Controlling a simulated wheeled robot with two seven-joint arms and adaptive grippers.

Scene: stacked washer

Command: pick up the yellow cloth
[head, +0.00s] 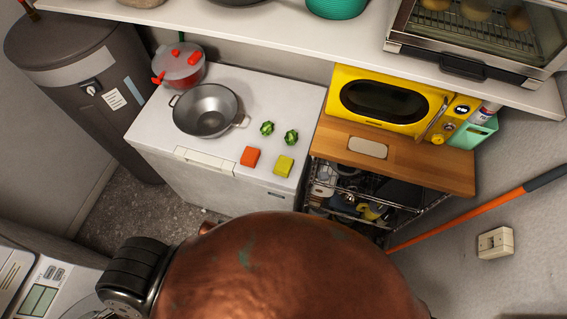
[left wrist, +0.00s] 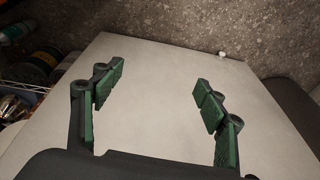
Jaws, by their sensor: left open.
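The yellow cloth (head: 284,166) is a small folded square. It lies flat near the front right corner of the white chest top (head: 228,139) in the head view. An orange cloth (head: 250,157) lies just to its left, apart from it. My left gripper (left wrist: 157,80) shows in the left wrist view with its green-padded fingers wide apart and nothing between them. It faces a plain white surface (left wrist: 155,115) with floor beyond it. The yellow cloth is not visible in that view. I cannot make out the left gripper in the head view. My right gripper is in neither view.
A large copper-coloured rounded body (head: 290,270) blocks the lower middle of the head view. A metal wok (head: 207,110), a red pot (head: 181,66) and two green vegetables (head: 291,137) stand behind the cloths. A wooden-topped rack (head: 430,165) with a yellow microwave (head: 385,100) stands right.

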